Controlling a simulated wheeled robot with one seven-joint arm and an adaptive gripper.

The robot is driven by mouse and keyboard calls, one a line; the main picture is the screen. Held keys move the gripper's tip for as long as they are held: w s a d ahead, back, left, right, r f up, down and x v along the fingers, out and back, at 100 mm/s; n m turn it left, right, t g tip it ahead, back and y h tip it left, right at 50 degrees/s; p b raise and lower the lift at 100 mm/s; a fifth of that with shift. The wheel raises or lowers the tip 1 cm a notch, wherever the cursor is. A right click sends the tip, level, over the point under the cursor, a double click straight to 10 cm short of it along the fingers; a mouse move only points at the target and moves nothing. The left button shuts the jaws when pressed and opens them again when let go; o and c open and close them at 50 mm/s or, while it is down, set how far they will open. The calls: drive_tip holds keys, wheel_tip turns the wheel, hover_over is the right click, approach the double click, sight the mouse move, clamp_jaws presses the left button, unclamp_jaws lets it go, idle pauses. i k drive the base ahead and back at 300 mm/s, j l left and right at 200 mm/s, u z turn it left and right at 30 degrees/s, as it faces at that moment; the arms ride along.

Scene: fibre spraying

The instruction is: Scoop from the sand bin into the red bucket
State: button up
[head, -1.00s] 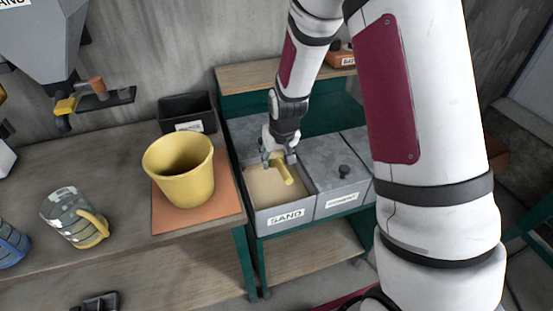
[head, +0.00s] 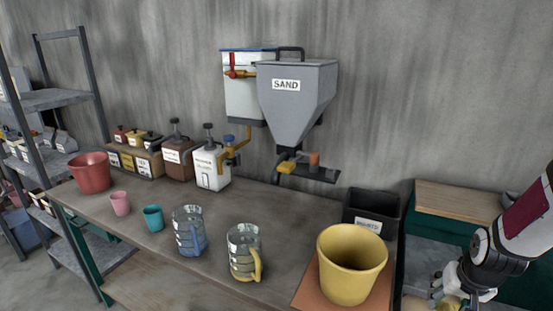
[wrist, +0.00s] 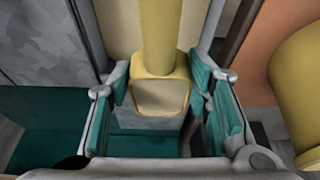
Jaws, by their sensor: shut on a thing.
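The red bucket (head: 90,174) stands upright at the far left end of the bench in the head view. My gripper (head: 452,297) is at the lower right, far from it, partly cut off by the frame edge. In the wrist view my gripper (wrist: 163,108) has its teal-padded fingers either side of a yellow scoop (wrist: 158,40) and is shut on it. The scoop's squarish near end has a pale tan face; I cannot tell whether that is sand.
A yellow bucket (head: 352,265) stands on an orange mat (head: 308,292) near my gripper. Two measuring jugs (head: 190,232) (head: 244,254), a pink cup (head: 120,203) and a teal cup (head: 153,217) stand along the bench. A grey SAND hopper (head: 292,90) hangs above. A dark box (head: 372,212) sits behind the yellow bucket.

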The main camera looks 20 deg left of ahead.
sight(91, 172)
drive_tip(key=l+u, duration=0.4)
drive_tip(key=k+l+u, duration=0.15)
drive_tip(key=l+u, duration=0.2)
drive_tip(key=u, duration=0.4)
drive_tip(key=i+j+u, duration=0.2)
drive_tip(key=u, duration=0.2)
drive_tip(key=i+j+u, duration=0.25)
drive_tip(key=u, duration=0.2)
drive_tip(key=j, duration=0.1)
